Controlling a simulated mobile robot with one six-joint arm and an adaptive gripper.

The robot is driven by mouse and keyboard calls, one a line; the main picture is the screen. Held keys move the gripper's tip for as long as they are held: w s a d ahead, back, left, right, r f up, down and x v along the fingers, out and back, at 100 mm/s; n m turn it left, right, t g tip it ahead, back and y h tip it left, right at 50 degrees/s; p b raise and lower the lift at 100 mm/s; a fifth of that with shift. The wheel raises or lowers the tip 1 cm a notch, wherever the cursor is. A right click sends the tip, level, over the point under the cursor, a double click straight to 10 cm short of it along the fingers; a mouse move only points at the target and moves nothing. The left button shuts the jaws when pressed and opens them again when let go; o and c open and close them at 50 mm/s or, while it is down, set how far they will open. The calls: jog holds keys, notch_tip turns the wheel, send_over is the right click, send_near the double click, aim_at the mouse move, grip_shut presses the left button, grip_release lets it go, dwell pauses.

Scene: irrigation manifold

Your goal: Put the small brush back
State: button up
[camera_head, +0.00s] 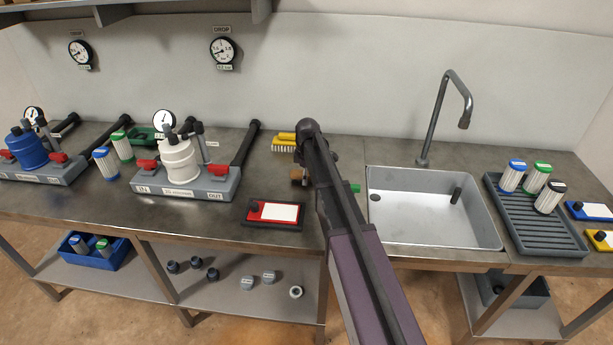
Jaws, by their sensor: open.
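A yellow brush (284,142) with pale bristles lies on the steel counter near the back wall, just left of the dark end of my arm. A small tan piece (297,174) shows at the left edge of my arm and a small green piece (355,187) at its right edge. I cannot tell whether these two belong to one thing, or which item is the small brush. My arm runs up the middle and hides the counter behind it. My gripper cannot be made out; the arm hides that area.
A red tray with a white card (279,212) lies at the counter's front. A white filter housing (178,160) on a grey base stands left. The sink (430,235) with its tap is right, beside a ribbed grey rack (530,225) holding cartridges. Bare counter lies around the red tray.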

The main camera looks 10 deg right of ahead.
notch_tip(320, 180, up, 12)
jog(key=p, duration=1.2)
jog(key=shift+s+d, duration=0.15)
dwell(0.5)
jog(key=s+m, duration=1.4)
jog(key=s, duration=1.4)
jog(key=shift+s+a, duration=0.25)
jog(key=shift+a, duration=0.15)
